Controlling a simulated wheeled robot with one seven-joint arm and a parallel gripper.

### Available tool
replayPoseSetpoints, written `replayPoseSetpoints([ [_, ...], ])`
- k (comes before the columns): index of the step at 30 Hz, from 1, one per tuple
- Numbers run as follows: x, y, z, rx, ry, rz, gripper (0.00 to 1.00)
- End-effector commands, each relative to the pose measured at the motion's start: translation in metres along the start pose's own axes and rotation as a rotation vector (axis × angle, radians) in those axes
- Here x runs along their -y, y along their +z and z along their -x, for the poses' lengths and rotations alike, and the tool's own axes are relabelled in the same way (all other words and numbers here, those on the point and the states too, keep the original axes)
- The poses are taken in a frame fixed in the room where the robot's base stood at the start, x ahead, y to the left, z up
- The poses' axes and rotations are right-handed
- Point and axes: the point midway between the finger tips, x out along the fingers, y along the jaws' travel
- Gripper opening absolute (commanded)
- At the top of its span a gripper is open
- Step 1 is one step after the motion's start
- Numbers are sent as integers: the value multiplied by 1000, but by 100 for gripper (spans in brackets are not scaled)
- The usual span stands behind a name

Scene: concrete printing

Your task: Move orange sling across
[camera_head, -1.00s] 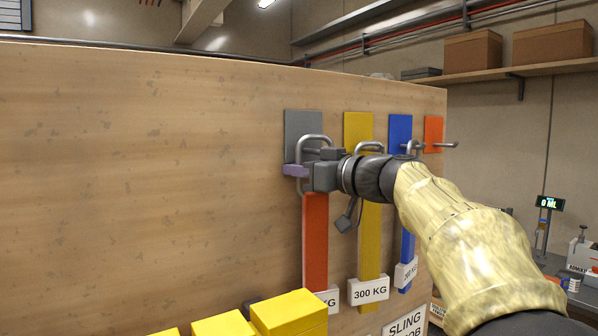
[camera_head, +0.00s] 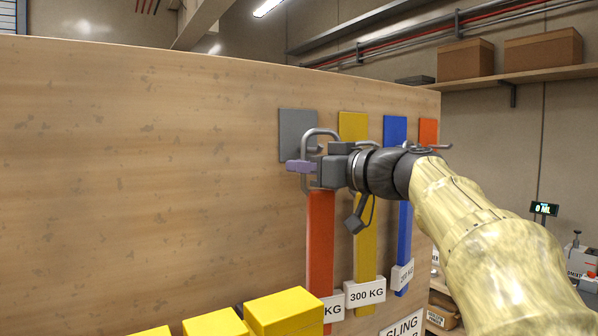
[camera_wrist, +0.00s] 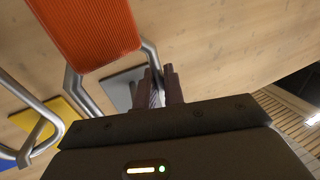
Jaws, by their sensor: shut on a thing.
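The orange sling (camera_head: 320,240) hangs down in front of the board near the grey plate (camera_head: 292,122), with a metal ring (camera_head: 322,132) at its top and a partly hidden white weight tag (camera_head: 333,309) at its bottom. My gripper (camera_head: 298,166) is shut on the sling's upper end, with purple fingertips beside the ring. In the wrist view, the orange band (camera_wrist: 92,30) lies left of my fingers (camera_wrist: 158,92), with the grey plate behind. I cannot tell whether the ring touches the grey plate's hook. The orange plate (camera_head: 428,131) at far right has a bare hook (camera_head: 438,147).
A yellow sling (camera_head: 365,250) and a blue sling (camera_head: 404,245) hang between the orange sling and the orange plate. Yellow blocks (camera_head: 285,311) stand below at the front. The wooden board (camera_head: 150,180) is clear on the left.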

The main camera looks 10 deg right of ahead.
Motion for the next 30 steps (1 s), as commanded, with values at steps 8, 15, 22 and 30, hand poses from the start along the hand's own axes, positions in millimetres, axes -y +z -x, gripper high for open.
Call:
replayPoseSetpoints([
  [8, 5, 2, 15, 0, 0, 3, 0],
  [15, 9, 2, 27, 0, 1, 2, 0],
  [22, 12, 2, 39, 0, 1, 2, 0],
  [30, 16, 2, 53, 1, 2, 1, 0],
])
